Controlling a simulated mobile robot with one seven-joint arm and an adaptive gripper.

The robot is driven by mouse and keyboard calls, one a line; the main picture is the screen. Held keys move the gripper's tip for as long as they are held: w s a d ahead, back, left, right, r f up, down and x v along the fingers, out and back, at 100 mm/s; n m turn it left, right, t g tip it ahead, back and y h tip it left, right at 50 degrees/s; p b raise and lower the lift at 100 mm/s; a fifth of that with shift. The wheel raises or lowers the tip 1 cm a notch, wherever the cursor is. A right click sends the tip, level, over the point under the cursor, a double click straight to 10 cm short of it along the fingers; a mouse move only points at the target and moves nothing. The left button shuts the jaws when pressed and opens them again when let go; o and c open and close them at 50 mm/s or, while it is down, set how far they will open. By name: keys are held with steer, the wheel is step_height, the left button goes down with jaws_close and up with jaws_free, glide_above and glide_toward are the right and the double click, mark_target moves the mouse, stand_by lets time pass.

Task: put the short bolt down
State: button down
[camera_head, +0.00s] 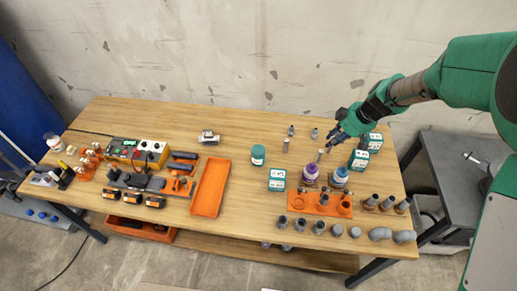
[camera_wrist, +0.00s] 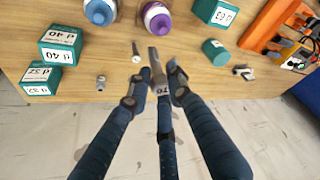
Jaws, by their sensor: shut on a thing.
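My gripper (camera_head: 336,137) reaches in from the right over the back of the wooden table. In the wrist view my gripper's dark fingers (camera_wrist: 157,86) are closed around a grey, rod-like piece, the short bolt (camera_wrist: 155,62). Its free end points toward the bottles, and its lower part is hidden between the fingers. In the head view the fingers largely hide it, and I cannot tell its height above the table. A separate light bolt (camera_wrist: 136,52) is beside it in the wrist view; a small grey fitting (camera_wrist: 101,82) stands farther left.
A purple bottle (camera_head: 310,173) and a blue bottle (camera_head: 340,177) stand in front of my gripper. Green-white boxes (camera_head: 358,159) are close on its right. Grey fittings (camera_head: 285,145) stand to its left. An orange tray (camera_head: 210,188) is farther left; bare wood (camera_head: 240,125) lies behind it.

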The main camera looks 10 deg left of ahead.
steer(key=s+a+n+g+p, duration=0.15)
steer(key=s+a, duration=0.25)
steer(key=a, duration=0.7)
steer(key=s+a+n+t+p, duration=0.1)
steer(key=s+a+n, duration=0.3)
steer(key=a, duration=0.7)
steer(key=shift+m+g+y, duration=0.25)
steer(key=shift+m+y, duration=0.05)
steer(key=shift+m, duration=0.45)
steer(key=f, duration=0.5)
steer(key=shift+s+a, duration=0.1)
steer(key=shift+s, duration=0.2)
steer(key=shift+w, duration=0.1)
steer(key=w+a, duration=0.3)
steer(key=w, duration=0.4)
steer(key=w+a+f, duration=0.1)
steer(key=w+a, duration=0.2)
steer(key=w, duration=0.4)
steer(key=shift+w+a+f, duration=0.2)
steer(key=shift+a, duration=0.1)
steer(key=shift+f, duration=1.75)
